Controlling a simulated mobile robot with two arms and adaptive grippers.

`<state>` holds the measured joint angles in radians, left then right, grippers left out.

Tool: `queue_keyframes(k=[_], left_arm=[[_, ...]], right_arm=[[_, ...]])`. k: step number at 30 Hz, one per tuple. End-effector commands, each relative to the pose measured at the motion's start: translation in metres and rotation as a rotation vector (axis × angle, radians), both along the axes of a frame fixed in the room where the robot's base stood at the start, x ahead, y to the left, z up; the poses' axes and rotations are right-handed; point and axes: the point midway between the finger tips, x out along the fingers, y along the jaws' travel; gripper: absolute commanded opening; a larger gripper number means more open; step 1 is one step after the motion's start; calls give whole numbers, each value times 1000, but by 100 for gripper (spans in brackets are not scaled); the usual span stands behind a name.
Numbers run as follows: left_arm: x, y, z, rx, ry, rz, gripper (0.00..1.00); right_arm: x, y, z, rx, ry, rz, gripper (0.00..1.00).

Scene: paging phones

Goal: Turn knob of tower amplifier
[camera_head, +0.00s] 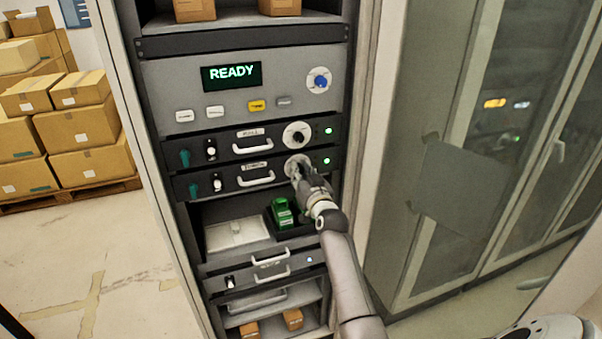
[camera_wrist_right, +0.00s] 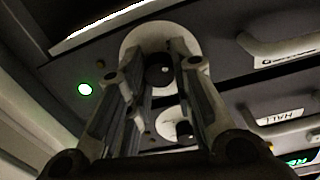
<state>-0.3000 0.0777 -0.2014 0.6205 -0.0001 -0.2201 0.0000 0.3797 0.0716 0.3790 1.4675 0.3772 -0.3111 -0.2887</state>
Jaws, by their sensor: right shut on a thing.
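In the head view, the rack holds two black amplifier units, one above the other, each with a handle and a round pale dial with a knob at its right. My right gripper (camera_head: 299,179) is at the knob (camera_head: 293,163) of the lower amplifier (camera_head: 225,185) and partly hides it. In the wrist view, the fingers of my right gripper (camera_wrist_right: 160,75) are on both sides of a dark knob (camera_wrist_right: 158,76) on a white dial and are shut on it. The other unit's dial (camera_wrist_right: 170,122) shows between the fingers, beside the label HALL. My left gripper is not in view.
The upper amplifier (camera_head: 230,146) has its own dial (camera_head: 297,134). Above is a grey panel with a READY display (camera_head: 231,76) and a blue knob (camera_head: 319,80). A green device (camera_head: 283,212) sits below my right gripper. Glass cabinet doors stand at right, boxes at left.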

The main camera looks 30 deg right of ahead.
Motion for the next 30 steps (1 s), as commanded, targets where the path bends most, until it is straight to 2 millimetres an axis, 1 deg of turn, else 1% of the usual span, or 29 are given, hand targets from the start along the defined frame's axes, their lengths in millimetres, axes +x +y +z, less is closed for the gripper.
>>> queue_keyframes(k=[1,30], left_arm=[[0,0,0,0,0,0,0],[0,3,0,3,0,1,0]], right_arm=[[0,-1,3,34,-13,-1,0],[0,-3,4,923,-231,-1,0]])
